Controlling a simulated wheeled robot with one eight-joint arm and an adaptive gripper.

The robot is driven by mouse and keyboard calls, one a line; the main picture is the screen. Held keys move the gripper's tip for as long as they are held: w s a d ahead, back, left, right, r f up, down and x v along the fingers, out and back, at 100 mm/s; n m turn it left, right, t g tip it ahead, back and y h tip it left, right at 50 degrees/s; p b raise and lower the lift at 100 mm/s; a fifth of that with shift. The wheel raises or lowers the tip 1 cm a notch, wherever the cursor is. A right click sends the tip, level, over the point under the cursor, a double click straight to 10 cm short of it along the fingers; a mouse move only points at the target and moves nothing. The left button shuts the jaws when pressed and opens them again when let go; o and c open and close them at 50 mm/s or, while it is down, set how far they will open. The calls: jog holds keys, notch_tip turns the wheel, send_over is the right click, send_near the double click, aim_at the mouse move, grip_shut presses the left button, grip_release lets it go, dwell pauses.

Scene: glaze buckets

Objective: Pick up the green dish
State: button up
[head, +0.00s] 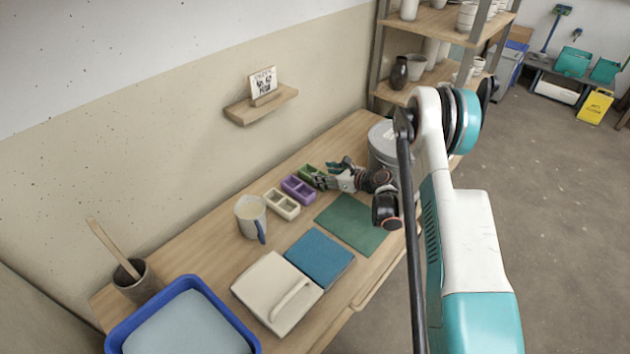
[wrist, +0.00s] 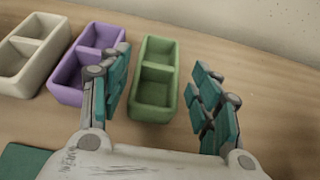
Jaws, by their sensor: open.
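The green dish (wrist: 155,78) is a small rectangular dish with two compartments. In the wrist view it lies on the table between the two fingers of my gripper (wrist: 165,98), which is open. A gap shows on each side of the dish, wider on the right. In the head view the green dish (head: 308,174) is mostly hidden behind my gripper (head: 330,174), at the end of the row near the grey bucket.
A purple dish (wrist: 80,72) stands close left of the green one, next to my left finger; a cream dish (wrist: 32,52) is beyond it. A grey bucket (head: 381,146) stands near my arm. A green mat (head: 350,223) and a jug (head: 250,216) are nearby.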

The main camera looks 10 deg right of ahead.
jog(key=b+x, duration=0.1)
jog(key=x, duration=0.1)
jog(key=f+b+x, duration=0.1)
jog(key=x, duration=0.2)
jog(key=shift+s+d+b, duration=0.1)
jog(key=shift+s+b, duration=0.05)
jog(key=shift+b, duration=0.15)
jog(key=shift+w+a, duration=0.3)
jog(key=shift+w, duration=0.1)
jog(key=shift+c, duration=0.4)
jog(key=c, duration=1)
jog(key=shift+r, duration=0.1)
